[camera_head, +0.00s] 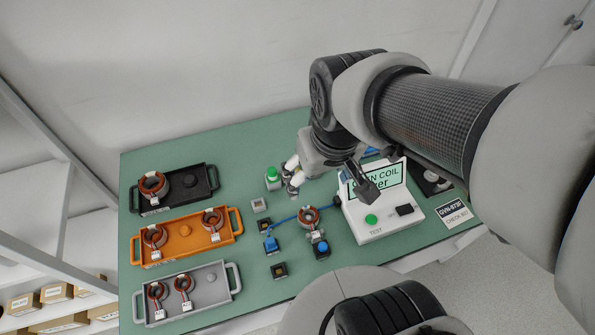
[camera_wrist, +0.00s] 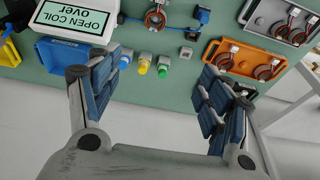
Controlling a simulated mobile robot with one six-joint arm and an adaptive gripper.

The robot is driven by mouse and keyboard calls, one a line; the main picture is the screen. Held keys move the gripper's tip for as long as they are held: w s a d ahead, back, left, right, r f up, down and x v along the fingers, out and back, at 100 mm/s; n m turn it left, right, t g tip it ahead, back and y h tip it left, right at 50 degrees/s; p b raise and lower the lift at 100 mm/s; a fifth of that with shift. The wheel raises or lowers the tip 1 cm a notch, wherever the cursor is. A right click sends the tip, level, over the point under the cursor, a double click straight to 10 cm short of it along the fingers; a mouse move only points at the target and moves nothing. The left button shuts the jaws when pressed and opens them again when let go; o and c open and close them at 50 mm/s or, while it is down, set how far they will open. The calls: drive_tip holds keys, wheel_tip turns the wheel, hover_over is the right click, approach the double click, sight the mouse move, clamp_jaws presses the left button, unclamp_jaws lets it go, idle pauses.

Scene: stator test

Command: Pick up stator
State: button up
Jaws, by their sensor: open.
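Several stators, copper-wound rings with white tags, lie on the green table. One stator (camera_head: 308,217) sits beside the tester, near blue leads; it also shows at the top of the wrist view (camera_wrist: 156,17). Others lie in trays: one (camera_head: 153,184) in the black tray, two (camera_head: 154,237) (camera_head: 212,220) in the orange tray, and two (camera_head: 157,291) (camera_head: 183,284) in the grey tray. My gripper (camera_wrist: 165,80) is open and empty, its blue-padded fingers wide apart. In the head view it hangs over the table's back part, partly hidden by my arm, apart from every stator.
The white tester (camera_head: 374,228) reads "OPEN COIL over". The black tray (camera_head: 207,196), orange tray (camera_head: 184,240) and grey tray (camera_head: 211,293) line the left side. Push buttons (camera_wrist: 144,63) stand near the table's back edge.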

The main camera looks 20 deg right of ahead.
drive_tip(key=w+d+f+g, duration=0.1)
drive_tip(key=w+f, duration=0.2)
drive_tip(key=f, duration=0.4)
drive_tip(key=w+d+f+g, duration=0.1)
drive_tip(key=w+f+g, duration=0.15)
drive_tip(key=f, duration=0.45)
drive_tip(key=b, duration=0.3)
hover_over(309, 219)
drive_tip(key=shift+t, duration=0.35)
drive_tip(key=f, duration=1.1)
drive_tip(key=shift+s+d+f, duration=0.1)
drive_tip(key=shift+s+d, duration=0.1)
drive_tip(key=shift+s, duration=0.1)
drive_tip(key=shift+w+a+f+b, duration=0.15)
drive_tip(key=shift+f+b, duration=0.65)
drive_tip(key=shift+f, duration=0.8)
drive_tip(key=shift+w+f+b, duration=0.15)
drive_tip(key=shift+f+b, duration=0.65)
drive_tip(key=shift+f, duration=0.8)
drive_tip(key=shift+c, duration=0.3)
drive_tip(key=c, duration=1.4)
